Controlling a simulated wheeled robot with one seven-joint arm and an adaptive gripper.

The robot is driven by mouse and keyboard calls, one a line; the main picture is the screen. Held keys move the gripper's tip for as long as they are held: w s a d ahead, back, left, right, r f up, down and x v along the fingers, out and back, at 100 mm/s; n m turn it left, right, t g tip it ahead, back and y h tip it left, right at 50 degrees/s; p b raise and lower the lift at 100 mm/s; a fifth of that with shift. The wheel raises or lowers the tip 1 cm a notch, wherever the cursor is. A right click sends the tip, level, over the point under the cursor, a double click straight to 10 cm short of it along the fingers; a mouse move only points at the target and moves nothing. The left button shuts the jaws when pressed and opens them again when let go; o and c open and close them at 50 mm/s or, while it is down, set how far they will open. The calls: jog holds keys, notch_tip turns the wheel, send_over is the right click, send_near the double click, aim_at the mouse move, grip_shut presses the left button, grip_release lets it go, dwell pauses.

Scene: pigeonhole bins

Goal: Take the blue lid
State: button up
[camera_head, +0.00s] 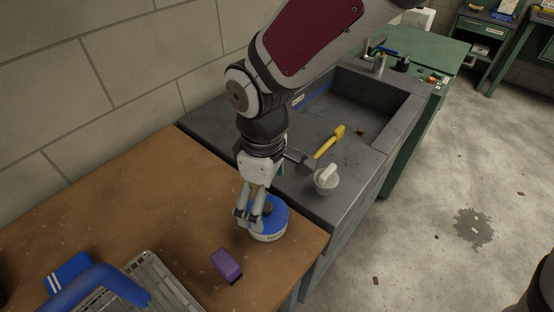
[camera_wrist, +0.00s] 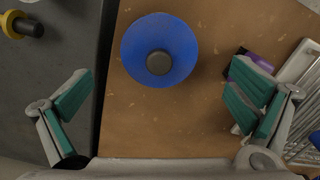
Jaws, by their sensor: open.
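The blue lid (camera_wrist: 159,49) is round with a dark grey knob at its middle. In the head view the blue lid (camera_head: 277,217) sits on top of a white round container (camera_head: 270,236) with dark lettering, near the right corner of the brown table. My gripper (camera_head: 255,220) points down over the lid and hides part of its left side. In the wrist view my gripper (camera_wrist: 159,105) is open and empty, its green-padded fingers wide apart, with the lid beyond the fingertips and between them. I cannot tell whether a finger touches the lid.
A purple block (camera_head: 227,265) lies close by on the brown table (camera_head: 150,190). A grey wire rack (camera_head: 150,285) and a blue curved object (camera_head: 100,280) are at the front left. A white mug (camera_head: 326,181) and a yellow-handled tool (camera_head: 328,143) are on the grey sink counter.

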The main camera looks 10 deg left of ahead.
aim_at(268, 207)
notch_tip(268, 207, down, 4)
jog(key=shift+f, duration=0.2)
jog(key=c, duration=1.7)
jog(key=shift+d, duration=0.1)
jog(key=c, duration=0.3)
jog(key=shift+f, duration=0.1)
